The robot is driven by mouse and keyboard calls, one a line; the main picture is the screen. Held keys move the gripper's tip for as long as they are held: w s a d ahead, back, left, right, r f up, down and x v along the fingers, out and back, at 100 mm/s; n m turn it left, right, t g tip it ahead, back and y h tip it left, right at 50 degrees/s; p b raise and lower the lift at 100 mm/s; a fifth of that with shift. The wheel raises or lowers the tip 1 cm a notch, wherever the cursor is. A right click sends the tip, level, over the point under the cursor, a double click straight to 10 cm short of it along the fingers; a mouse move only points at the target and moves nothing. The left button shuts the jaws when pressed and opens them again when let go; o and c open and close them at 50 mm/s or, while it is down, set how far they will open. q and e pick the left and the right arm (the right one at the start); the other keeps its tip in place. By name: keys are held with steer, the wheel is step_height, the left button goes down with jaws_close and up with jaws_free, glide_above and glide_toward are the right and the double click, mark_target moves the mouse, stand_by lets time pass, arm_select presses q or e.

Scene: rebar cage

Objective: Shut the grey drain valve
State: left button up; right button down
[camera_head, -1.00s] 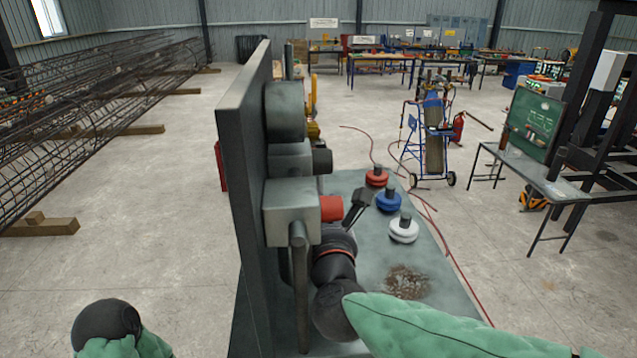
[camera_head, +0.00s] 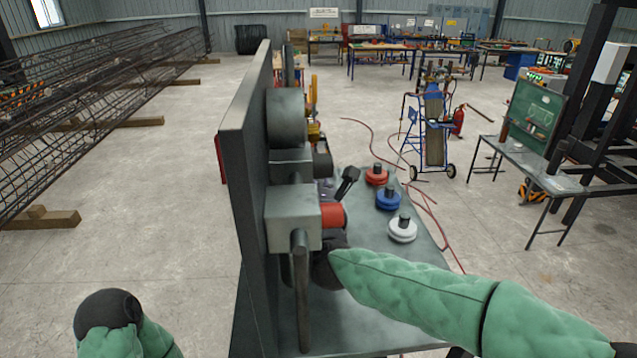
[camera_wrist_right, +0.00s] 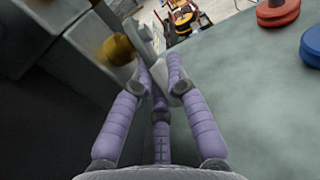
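An upright grey panel (camera_head: 246,180) carries several grey valve bodies on its right face, seen nearly edge-on. A grey block (camera_head: 292,218) has a grey bar lever (camera_head: 302,300) hanging down and a red cylinder (camera_head: 332,215) on its right. I cannot tell which fitting is the drain valve. My right arm reaches in from the right, its gripper (camera_head: 346,184) beside the panel beyond the red cylinder. In the right wrist view its lavender fingers (camera_wrist_right: 161,72) converge near a pale grey piece and a blurred yellow-brown knob (camera_wrist_right: 118,48); contact is unclear. My left gripper is out of view.
The grey bench top (camera_head: 385,270) beside the panel holds a red disc (camera_head: 376,178), a blue disc (camera_head: 388,199) and a white disc (camera_head: 402,231). A gas-bottle trolley (camera_head: 433,135) and a side table (camera_head: 535,180) stand beyond. Open floor lies left of the panel.

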steer(key=shift+r+p, duration=0.2)
steer(key=shift+p, duration=0.3)
steer(key=shift+s+g+p, duration=0.2)
steer(key=shift+g+p, duration=0.35)
steer(key=shift+g, duration=0.15)
steer(key=shift+f, duration=0.1)
steer(key=c, duration=1.5)
jaws_free()
steer(key=s+r, duration=0.1)
steer(key=s, duration=1.1)
steer(key=shift+r, duration=0.25)
